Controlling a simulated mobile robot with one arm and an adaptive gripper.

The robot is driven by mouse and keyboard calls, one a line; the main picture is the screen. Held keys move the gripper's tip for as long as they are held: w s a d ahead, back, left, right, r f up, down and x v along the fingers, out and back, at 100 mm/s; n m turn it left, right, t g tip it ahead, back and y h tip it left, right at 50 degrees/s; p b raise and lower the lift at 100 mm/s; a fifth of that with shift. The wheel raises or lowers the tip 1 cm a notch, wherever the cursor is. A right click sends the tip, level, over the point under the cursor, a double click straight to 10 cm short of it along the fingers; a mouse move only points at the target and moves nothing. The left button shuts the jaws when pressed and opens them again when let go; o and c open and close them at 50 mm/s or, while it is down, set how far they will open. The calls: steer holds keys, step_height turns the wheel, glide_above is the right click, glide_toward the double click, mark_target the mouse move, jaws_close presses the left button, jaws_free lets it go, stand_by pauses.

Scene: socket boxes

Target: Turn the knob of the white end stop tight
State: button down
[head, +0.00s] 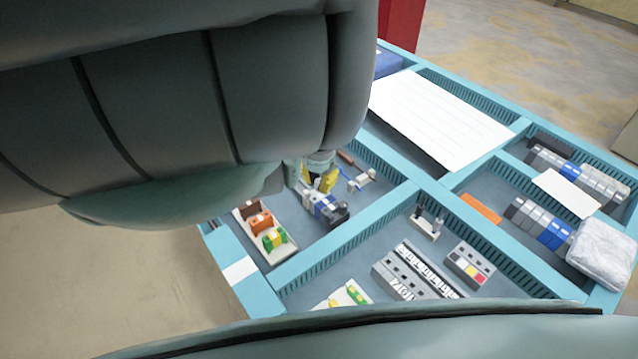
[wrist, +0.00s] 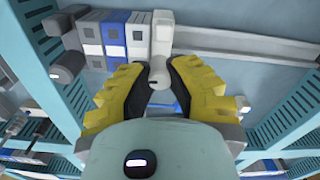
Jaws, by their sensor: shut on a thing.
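The white end stop (wrist: 162,32) sits on the metal rail at the right end of the row of blocks in the wrist view. Its pale knob (wrist: 158,74) points toward my gripper. My gripper (wrist: 157,84) has yellow fingers with dark pads, one on each side of the knob, and is shut on it. In the head view my gripper (head: 318,182) is low in a compartment, at the row of terminal blocks (head: 323,209). The knob is hidden there by the fingers and my arm.
The bare rail (wrist: 245,46) runs right from the end stop. Blue and white blocks (wrist: 112,38) stand close on its left. Teal divider walls (head: 345,232) surround the compartment. A tray of orange and green parts (head: 265,232) lies beside the row.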

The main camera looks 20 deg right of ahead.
mark_target(319, 180)
stand_by(0.3)
steer(key=c, duration=0.8)
jaws_free()
steer(key=shift+c, duration=0.2)
steer(key=shift+r, duration=0.1)
steer(key=shift+r, duration=3.7)
